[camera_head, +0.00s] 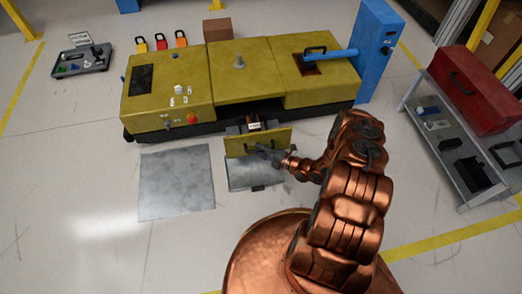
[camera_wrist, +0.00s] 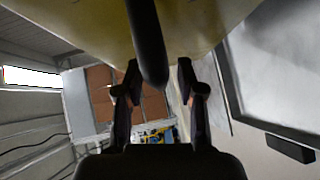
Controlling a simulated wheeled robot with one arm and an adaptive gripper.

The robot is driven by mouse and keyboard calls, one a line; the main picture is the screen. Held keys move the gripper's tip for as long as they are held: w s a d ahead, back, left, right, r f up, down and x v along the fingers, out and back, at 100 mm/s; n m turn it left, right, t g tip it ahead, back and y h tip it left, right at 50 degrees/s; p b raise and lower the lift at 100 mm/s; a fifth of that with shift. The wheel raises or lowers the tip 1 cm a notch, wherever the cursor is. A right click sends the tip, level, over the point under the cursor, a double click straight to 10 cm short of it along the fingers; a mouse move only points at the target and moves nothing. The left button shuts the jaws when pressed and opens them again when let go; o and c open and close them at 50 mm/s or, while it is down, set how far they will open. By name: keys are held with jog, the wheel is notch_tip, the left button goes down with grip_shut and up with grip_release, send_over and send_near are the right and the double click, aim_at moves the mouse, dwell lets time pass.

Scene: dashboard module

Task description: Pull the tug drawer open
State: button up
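The tug drawer has a yellow front (camera_head: 268,139) that stands out from the middle of the yellow tug (camera_head: 240,85); part of its inside shows behind the front. My gripper (camera_head: 268,153) is at the drawer front, by its dark handle. In the wrist view, the handle (camera_wrist: 147,40) is a thick dark bar against the yellow panel. Its end reaches between the two fingers of my gripper (camera_wrist: 160,75), which are apart with gaps visible on both sides. I cannot tell whether either finger touches the handle. My forearm and hand hide part of the handle in the head view.
Grey metal plates lie on the floor, one at left (camera_head: 176,182) and one under the drawer (camera_head: 252,176). A grey cart (camera_head: 455,150) with a red toolbox (camera_head: 475,90) stands at right. A blue post (camera_head: 374,50) stands beside the tug.

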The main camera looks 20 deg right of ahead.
jog(key=shift+s+d, duration=0.1)
jog(key=v, duration=1.1)
jog(key=shift+s+d, duration=0.2)
jog(key=shift+s, duration=0.1)
dwell(0.3)
